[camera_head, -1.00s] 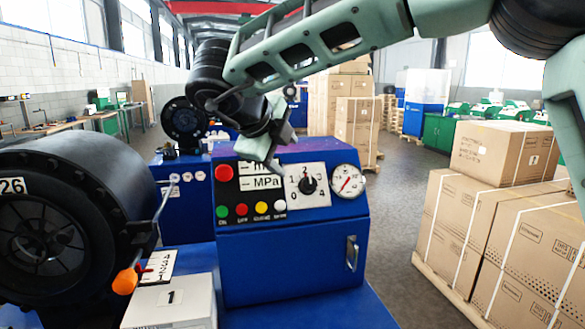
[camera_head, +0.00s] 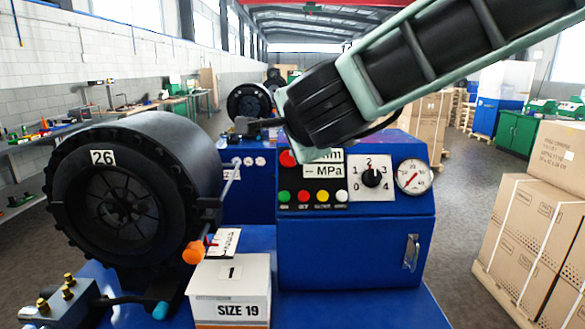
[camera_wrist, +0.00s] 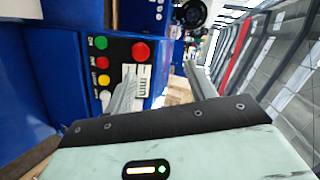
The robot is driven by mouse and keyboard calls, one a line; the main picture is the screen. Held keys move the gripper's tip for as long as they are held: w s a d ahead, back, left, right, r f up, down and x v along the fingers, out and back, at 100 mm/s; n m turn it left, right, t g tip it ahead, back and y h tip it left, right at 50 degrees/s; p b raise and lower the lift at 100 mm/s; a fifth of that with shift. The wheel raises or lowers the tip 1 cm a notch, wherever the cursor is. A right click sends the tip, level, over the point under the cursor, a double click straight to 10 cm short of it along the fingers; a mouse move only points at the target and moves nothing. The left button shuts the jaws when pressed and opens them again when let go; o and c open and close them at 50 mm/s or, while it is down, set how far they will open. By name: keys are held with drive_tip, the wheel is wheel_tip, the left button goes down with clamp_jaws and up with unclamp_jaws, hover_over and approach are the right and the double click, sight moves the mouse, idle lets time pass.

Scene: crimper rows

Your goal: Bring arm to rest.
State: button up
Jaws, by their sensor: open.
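My arm reaches in from the upper right in the head view, its wrist in front of the upper left of the blue control box (camera_head: 350,255). My gripper (camera_wrist: 160,88) is open and empty in the wrist view, its two grey fingers apart. In the head view the wrist hides most of it. One finger overlaps the button panel (camera_wrist: 118,62) in the wrist view, and I cannot tell whether it touches. The red button (camera_head: 288,158), selector knob (camera_head: 371,177) and pressure gauge (camera_head: 413,176) show in the head view.
A black crimper head (camera_head: 130,195) marked 26 stands at left, with an orange-tipped lever (camera_head: 193,252) beside it. A white box (camera_head: 230,285) marked SIZE 19 sits in front. Strapped cartons (camera_head: 525,225) stand at right. Open floor lies between the machine and the cartons.

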drive_tip(key=s+a+f+n+g+y, duration=0.3)
drive_tip(key=s+f+n+g+y, duration=0.1)
drive_tip(key=s+f+n, duration=0.4)
drive_tip(key=s+d+f+n+g+h, duration=0.1)
drive_tip(key=s+d+f+n+g, duration=0.25)
drive_tip(key=s, duration=0.35)
drive_tip(key=s+d+f+n+g+h, duration=0.1)
drive_tip(key=s+d+f+n+g, duration=0.15)
drive_tip(key=s+f+n, duration=0.4)
drive_tip(key=s+d+f+n+g+h, duration=0.2)
drive_tip(key=s+d+f+g+h, duration=0.1)
drive_tip(key=s+d, duration=0.6)
drive_tip(key=shift+s+d+f+g+h, duration=0.3)
drive_tip(key=shift+s+d+f+h, duration=0.05)
drive_tip(key=shift+d+h, duration=0.5)
